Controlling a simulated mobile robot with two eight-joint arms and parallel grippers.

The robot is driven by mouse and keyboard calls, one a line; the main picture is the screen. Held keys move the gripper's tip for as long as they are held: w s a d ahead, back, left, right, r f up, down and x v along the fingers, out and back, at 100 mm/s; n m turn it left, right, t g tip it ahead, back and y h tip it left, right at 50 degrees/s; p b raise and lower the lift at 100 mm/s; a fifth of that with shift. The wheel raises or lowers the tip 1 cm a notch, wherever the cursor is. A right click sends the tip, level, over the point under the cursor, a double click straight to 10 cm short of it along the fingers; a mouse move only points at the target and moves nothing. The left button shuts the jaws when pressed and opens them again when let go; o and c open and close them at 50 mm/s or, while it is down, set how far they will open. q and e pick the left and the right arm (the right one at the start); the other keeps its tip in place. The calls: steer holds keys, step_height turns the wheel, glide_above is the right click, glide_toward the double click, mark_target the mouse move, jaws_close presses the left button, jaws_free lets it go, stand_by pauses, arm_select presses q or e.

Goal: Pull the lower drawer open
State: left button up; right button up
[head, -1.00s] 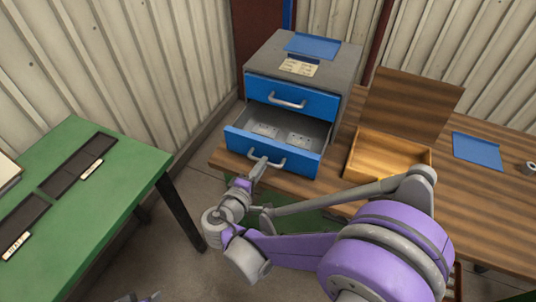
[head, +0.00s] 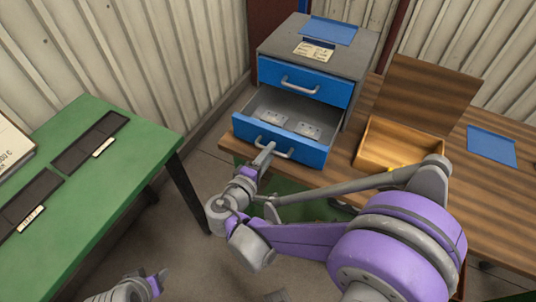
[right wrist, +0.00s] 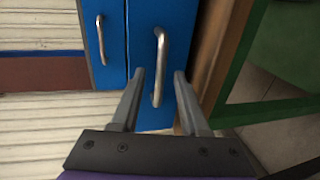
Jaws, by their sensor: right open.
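The lower drawer (head: 280,140) of the grey cabinet with blue fronts stands pulled out, showing its grey inside with flat plates in it. Its silver bar handle (head: 288,154) shows on the front, partly behind my right gripper (head: 267,156). In the right wrist view the lower drawer's handle (right wrist: 159,65) lies between the two open fingers of my right gripper (right wrist: 160,80); contact cannot be made out. The upper drawer (head: 304,82) is closed. My left gripper (head: 158,281) shows only partly at the bottom left, away from the cabinet; its jaw state is unclear.
A green table (head: 85,190) with dark trays stands at the left. Floor shows between table and bench.

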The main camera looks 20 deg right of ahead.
steer(key=v, duration=1.1)
steer(key=shift+d, duration=0.2)
steer(key=s+d+f+m+g+y+p, duration=0.35)
steer(key=s+d+g+y, duration=0.2)
steer(key=d, duration=0.35)
steer(key=s+r+m+y+p, duration=0.1)
steer(key=y, duration=0.1)
steer(key=s+a+r+m+y+p, duration=0.1)
steer(key=m+y, duration=0.1)
steer(key=s+a+r+m+t+y+p, duration=0.1)
steer(key=s+y, duration=0.1)
steer(key=shift+m+y, duration=0.25)
steer(key=shift+m, duration=0.1)
